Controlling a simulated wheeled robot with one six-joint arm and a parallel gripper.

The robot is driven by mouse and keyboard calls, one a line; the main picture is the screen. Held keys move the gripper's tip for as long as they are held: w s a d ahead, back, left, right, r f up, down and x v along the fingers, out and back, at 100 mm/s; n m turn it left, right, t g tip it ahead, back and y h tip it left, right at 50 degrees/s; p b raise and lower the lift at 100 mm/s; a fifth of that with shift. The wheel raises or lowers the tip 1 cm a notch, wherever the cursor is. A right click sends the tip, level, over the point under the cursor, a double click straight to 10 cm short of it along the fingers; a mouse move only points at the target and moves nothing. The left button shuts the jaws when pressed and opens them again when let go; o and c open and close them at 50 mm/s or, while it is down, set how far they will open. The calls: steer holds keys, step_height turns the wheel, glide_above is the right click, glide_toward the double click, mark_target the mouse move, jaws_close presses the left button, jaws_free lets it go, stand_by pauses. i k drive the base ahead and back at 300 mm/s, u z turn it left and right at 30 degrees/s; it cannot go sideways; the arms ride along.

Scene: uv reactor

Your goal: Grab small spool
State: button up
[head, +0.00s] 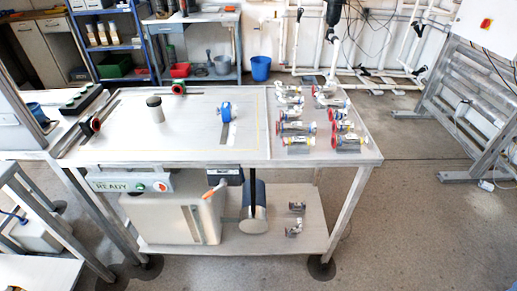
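Several metallic pipe pieces with red or blue ends lie at the right end of the steel table. One shorter piece (291,100) lies at the back left of this group, and longer ones with red ends (297,127) lie in front of it. More pieces (345,128) form a second column to the right. Which piece is the small spool I cannot tell at this size. I cannot make out my gripper in the head view. No piece is visibly held.
A dark-topped cylinder (155,109) and a blue clamp-like part (226,112) stand on the table (190,140). Two red-ended fittings (90,126) sit at its left and back (178,88). Small metal fittings (294,228) lie on the lower shelf.

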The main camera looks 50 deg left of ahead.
mark_target(296, 144)
steer(key=u, duration=1.7)
steer(key=k, duration=0.65)
steer(key=u, duration=0.8)
steer(key=i, duration=1.3)
steer(key=z, duration=0.6)
steer(key=i, duration=0.45)
steer(key=z, duration=0.4)
